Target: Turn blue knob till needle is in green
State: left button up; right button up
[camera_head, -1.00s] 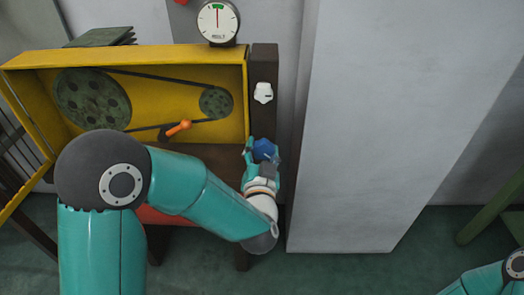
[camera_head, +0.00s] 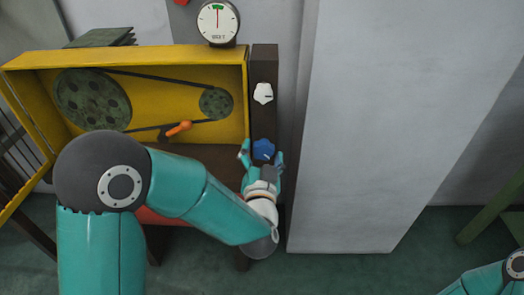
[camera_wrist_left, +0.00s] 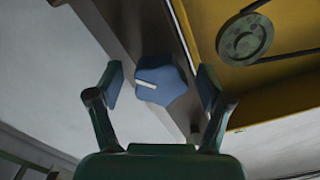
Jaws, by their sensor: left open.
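The blue knob (camera_head: 263,149) sits on the dark post at the right of the yellow machine. It also shows in the left wrist view (camera_wrist_left: 163,80), where a white mark on its face points left. My left gripper (camera_head: 261,155) is open, one finger on each side of the knob; in the left wrist view (camera_wrist_left: 160,86) gaps show between both fingers and the knob. The round gauge (camera_head: 218,22) stands above the machine. Its needle points straight up, in line with the green band at the top of the dial. My right gripper is out of view.
A white knob (camera_head: 263,93) is on the same post, above the blue one. An orange handle (camera_head: 179,128) and belt pulleys (camera_head: 92,98) are inside the yellow housing (camera_head: 150,51). A large grey block (camera_head: 380,120) stands close to the right of the post.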

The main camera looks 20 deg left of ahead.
pick_arm(q)
jog(key=v, duration=0.6)
jog(key=shift+s, duration=0.35)
jog(key=shift+d, duration=0.1)
notch_tip(320, 180, down, 21)
jog(key=s+d+n+g+h, duration=0.1)
jog(key=s+g+h, duration=0.1)
jog(key=g+h, duration=0.4)
jog(key=s+d+f+n+g+h, duration=0.1)
jog(key=s+f+n+g+h, duration=0.2)
jog(key=s+f+g, duration=1.1)
jog(key=s+r+t+p, duration=0.1)
jog(key=r+p, duration=0.7)
jog(key=p, duration=0.1)
jog(key=s+r+t+p, duration=0.2)
jog(key=r+p, duration=0.7)
jog(key=p, duration=0.1)
jog(key=shift+s+d, duration=0.15)
jog(key=shift+s, duration=0.15)
